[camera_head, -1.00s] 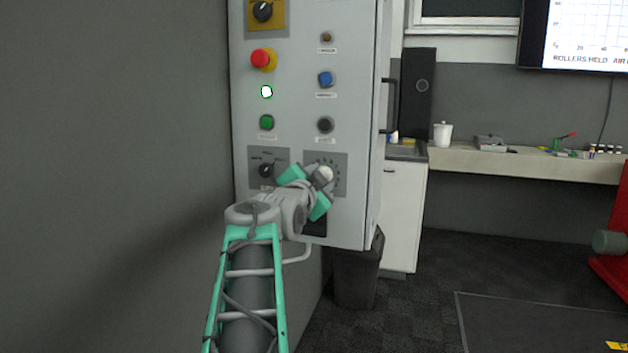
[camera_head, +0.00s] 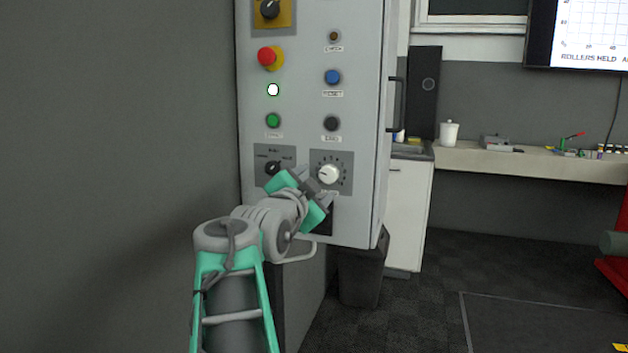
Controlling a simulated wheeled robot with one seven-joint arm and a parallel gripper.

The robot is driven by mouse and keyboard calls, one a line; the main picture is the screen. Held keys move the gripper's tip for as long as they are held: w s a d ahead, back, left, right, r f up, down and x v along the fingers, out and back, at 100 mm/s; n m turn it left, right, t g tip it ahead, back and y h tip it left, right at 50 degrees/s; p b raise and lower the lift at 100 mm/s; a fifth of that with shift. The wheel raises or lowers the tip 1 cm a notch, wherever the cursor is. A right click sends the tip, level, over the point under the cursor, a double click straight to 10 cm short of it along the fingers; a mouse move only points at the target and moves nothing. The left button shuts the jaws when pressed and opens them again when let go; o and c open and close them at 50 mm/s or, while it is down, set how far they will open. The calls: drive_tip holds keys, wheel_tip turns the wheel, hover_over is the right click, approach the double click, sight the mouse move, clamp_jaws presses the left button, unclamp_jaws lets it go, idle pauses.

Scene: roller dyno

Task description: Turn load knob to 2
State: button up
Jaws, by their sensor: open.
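The load knob is the pale round knob (camera_head: 329,174) on a grey square dial plate (camera_head: 345,182) at the lower right of the control cabinet. Small marks ring it, too small to read. My gripper (camera_head: 318,182) is open, just below and left of the knob in the picture. Its teal and grey fingers cover the plate's lower left part. The knob shows clear of the fingers, and I see nothing held. I cannot tell how far the fingertips are from the panel.
A black selector knob (camera_head: 273,168) sits close left of my gripper. Green (camera_head: 273,120), black (camera_head: 331,123) and blue (camera_head: 333,77) buttons and a red emergency stop (camera_head: 268,56) are above. A cabinet handle (camera_head: 398,104) is at right. A dark bin (camera_head: 362,270) stands below.

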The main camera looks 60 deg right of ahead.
drive_tip(key=shift+a, duration=0.3)
drive_tip(key=shift+r, duration=0.1)
